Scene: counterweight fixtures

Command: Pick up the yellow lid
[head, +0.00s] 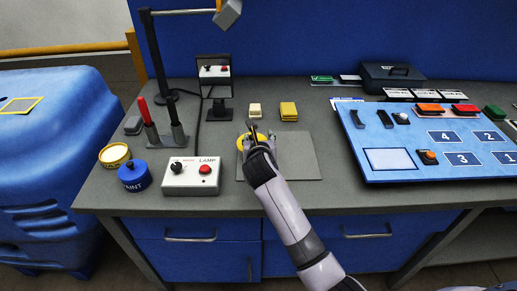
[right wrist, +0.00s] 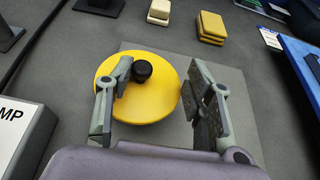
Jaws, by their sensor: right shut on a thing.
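The yellow lid (right wrist: 152,102) is a round disc with a black knob, in the right wrist view. In the head view the lid (head: 242,143) shows partly behind my right gripper (head: 255,134), over the left part of a grey mat (head: 300,160). My right gripper is shut on the lid. In the right wrist view one finger overlaps the lid's left part near the knob, and the other is at its right edge. I cannot tell whether the lid is clear of the mat. My left gripper is not in view.
An open yellow paint tin (head: 115,156) and a blue paint tin (head: 134,177) stand at the left. The lamp control box (head: 191,177) is left of my arm. Cream (head: 255,110) and yellow blocks (head: 289,111) lie behind. A blue board (head: 440,170) lies at the right.

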